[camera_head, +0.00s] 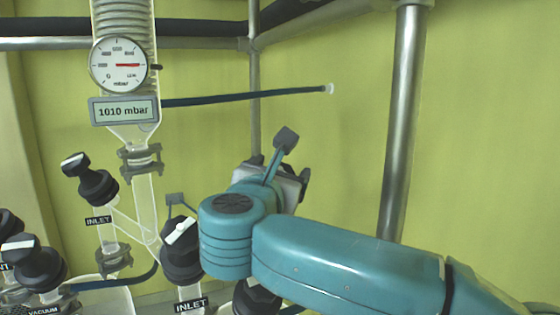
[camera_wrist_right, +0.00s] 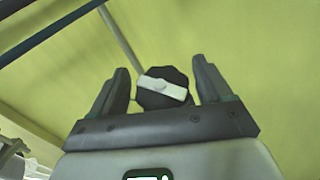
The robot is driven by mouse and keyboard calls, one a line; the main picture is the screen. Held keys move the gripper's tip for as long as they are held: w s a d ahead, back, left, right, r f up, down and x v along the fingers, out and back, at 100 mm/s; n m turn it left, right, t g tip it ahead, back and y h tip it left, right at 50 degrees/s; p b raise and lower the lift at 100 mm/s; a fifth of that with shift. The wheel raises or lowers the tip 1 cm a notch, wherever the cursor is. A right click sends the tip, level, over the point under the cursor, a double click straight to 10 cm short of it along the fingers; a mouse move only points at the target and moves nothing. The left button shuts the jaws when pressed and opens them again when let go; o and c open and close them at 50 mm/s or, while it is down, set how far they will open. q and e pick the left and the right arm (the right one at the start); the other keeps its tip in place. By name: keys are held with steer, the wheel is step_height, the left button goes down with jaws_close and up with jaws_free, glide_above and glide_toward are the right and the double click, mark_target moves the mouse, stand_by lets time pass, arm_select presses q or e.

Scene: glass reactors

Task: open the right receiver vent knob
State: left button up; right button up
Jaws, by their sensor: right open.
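A black round knob with a white bar across its face (camera_wrist_right: 163,92) shows in the right wrist view, between the two fingers of my right gripper (camera_wrist_right: 163,92). The fingers are apart, with a gap on each side of the knob. I cannot see a label on this knob. In the head view my right gripper (camera_head: 280,180) is at the middle, partly behind my own teal wrist. I cannot make out the knob between its fingers there. My left gripper is not in view.
Black knobs labelled INLET (camera_head: 181,250) and (camera_head: 95,185), and a VACUUM knob (camera_head: 38,267), stand to the left. A gauge (camera_head: 118,65) and a 1010 mbar display (camera_head: 124,110) are above. A metal post (camera_head: 402,130) stands right; a dark hose (camera_head: 240,96) crosses behind.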

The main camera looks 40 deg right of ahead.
steer(key=shift+w+d, duration=0.15)
steer(key=shift+d, duration=0.3)
steer(key=shift+a, duration=0.15)
steer(key=c, duration=1)
steer(key=shift+o, duration=0.2)
steer(key=shift+f+n+t+y+b, duration=0.15)
steer(key=shift+n+t+y+b, duration=0.45)
steer(key=shift+n+t+b, duration=0.4)
steer(key=shift+n+t+y+b, duration=0.4)
steer(key=shift+n+y+b, duration=0.3)
steer(key=shift+n+b, duration=0.2)
steer(key=shift+w+a+n+t+y, duration=0.1)
steer(key=shift+n+t+y, duration=0.3)
steer(key=shift+n+t, duration=0.1)
steer(key=shift+r+n+t+y, duration=0.25)
steer(key=shift+n+t+y, duration=0.25)
steer(key=shift+n+y, duration=0.45)
steer(key=shift+w+a+n+t+y+p, duration=0.1)
steer(key=shift+n+t+y+p, duration=0.1)
steer(key=shift+n+y, duration=0.4)
steer(key=shift+a+n+t+y+p, duration=0.1)
steer(key=shift+n+t+y, duration=0.1)
steer(key=shift+n+y, duration=0.4)
steer(key=shift+w+a+n+t+y+p, duration=0.1)
steer(key=shift+n+t+y, duration=0.1)
steer(key=shift+n+y, duration=0.4)
